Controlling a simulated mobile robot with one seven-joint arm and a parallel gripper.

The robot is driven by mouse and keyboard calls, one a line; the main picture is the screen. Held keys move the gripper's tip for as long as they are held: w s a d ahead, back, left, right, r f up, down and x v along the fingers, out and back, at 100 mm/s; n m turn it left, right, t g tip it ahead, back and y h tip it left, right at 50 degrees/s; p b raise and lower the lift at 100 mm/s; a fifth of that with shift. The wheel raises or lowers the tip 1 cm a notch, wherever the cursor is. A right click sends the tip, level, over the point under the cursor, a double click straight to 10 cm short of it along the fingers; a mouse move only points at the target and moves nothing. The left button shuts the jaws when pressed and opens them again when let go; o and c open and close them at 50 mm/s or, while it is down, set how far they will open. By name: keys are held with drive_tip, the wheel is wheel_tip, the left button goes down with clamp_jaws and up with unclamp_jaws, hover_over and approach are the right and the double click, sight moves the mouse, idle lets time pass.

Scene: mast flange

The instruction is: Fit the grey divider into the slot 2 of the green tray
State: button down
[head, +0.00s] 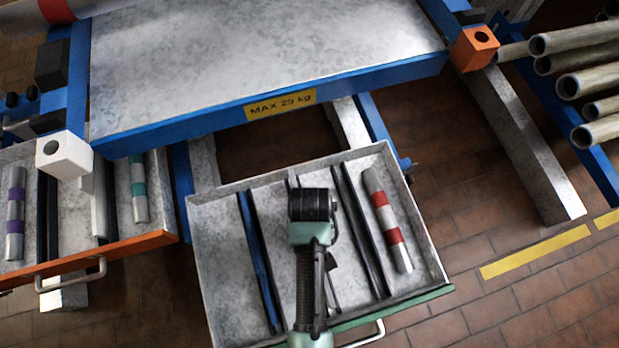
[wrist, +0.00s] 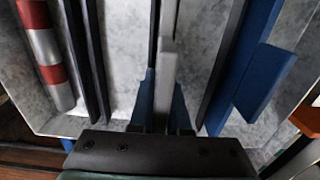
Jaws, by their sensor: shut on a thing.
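The green tray (head: 395,320) is pulled out below the bench, its green front edge nearest me. Dark rails run front to back in it as left, middle and right slots. My gripper (wrist: 165,98) is over the middle of the tray, its blue fingers shut on the grey divider (wrist: 167,72). The divider is a thin upright plate in line with the middle rails (wrist: 154,35), in or just above them; I cannot tell how deep. In the head view my arm hides the divider and fingers. A blue plate (wrist: 265,83) stands at the left slot, also in the head view (head: 258,262).
A grey cylinder with red bands (head: 386,217) lies at the tray's right. An orange-fronted tray (head: 130,250) with banded cylinders stands left. The blue-edged bench top (head: 250,75) overhangs the back. Pipes (head: 575,75) lie at upper right.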

drive_tip(key=shift+f+b, duration=0.9)
drive_tip(key=shift+f, duration=1.4)
drive_tip(key=shift+f, duration=0.15)
drive_tip(key=c, duration=0.9)
unclamp_jaws()
wheel_tip(320, 180, up, 12)
drive_tip(key=p, duration=0.5)
drive_tip(key=shift+r, duration=0.2)
